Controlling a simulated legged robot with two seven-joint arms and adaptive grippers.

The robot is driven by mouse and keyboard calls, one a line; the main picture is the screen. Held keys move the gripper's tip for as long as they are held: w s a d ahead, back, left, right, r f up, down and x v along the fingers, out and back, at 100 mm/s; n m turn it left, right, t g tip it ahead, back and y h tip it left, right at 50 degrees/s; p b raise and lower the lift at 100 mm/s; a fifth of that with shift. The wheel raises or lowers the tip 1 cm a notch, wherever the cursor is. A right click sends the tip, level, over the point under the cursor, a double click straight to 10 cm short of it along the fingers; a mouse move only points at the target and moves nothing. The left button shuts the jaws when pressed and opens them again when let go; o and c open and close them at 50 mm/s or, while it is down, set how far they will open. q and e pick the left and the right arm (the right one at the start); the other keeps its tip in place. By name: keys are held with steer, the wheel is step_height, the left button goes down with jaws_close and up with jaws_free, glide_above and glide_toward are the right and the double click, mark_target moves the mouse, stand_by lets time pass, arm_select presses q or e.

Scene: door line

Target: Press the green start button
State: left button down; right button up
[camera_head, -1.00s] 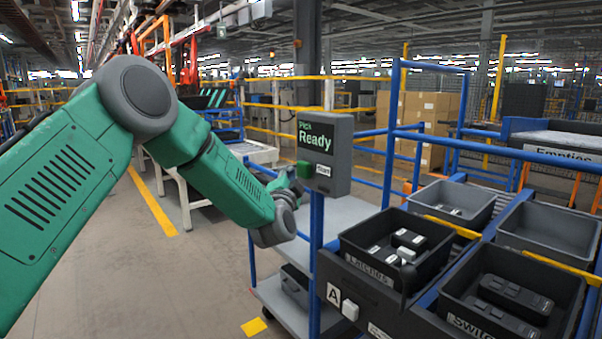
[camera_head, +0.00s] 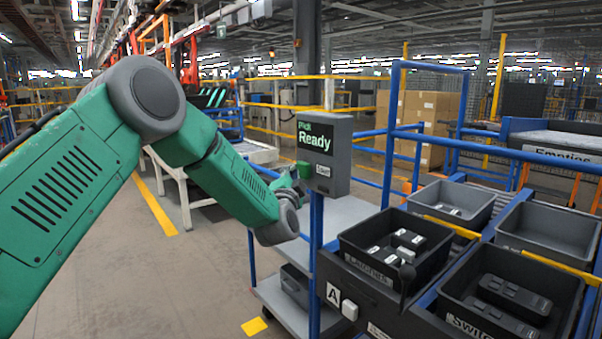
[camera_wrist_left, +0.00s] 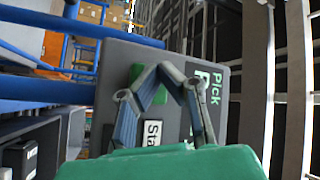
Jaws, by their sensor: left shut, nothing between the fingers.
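The screen reads "Pick Ready". My left gripper (camera_head: 293,183) is just left of and slightly below the button, partly hidden behind my own wrist. In the left wrist view the shut, empty fingers (camera_wrist_left: 168,72) lie in front of the box face and partly cover the green button (camera_wrist_left: 158,96). I cannot tell whether they touch it. My right gripper is not in view.
A blue post (camera_head: 316,250) carries the box. To the right are dark bins of parts, including a latches bin (camera_head: 350,238) and a switch bin (camera_head: 455,300). A grey shelf cart (camera_head: 345,212) stands behind the post.

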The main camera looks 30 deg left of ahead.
arm_select(q)
steer(key=shift+w+d, duration=0.2)
steer(key=shift+w, duration=0.35)
stand_by(0.5)
stand_by(0.4)
steer(key=shift+s+a+p, duration=0.3)
steer(key=shift+s+p, duration=0.1)
steer(key=shift+s, duration=0.5)
steer(key=shift+s, duration=0.1)
steer(key=s, duration=0.1)
steer(key=s+a+p, duration=0.1)
steer(key=s, duration=0.1)
steer(key=s+a, duration=0.1)
steer(key=shift+s, duration=0.25)
stand_by(0.4)
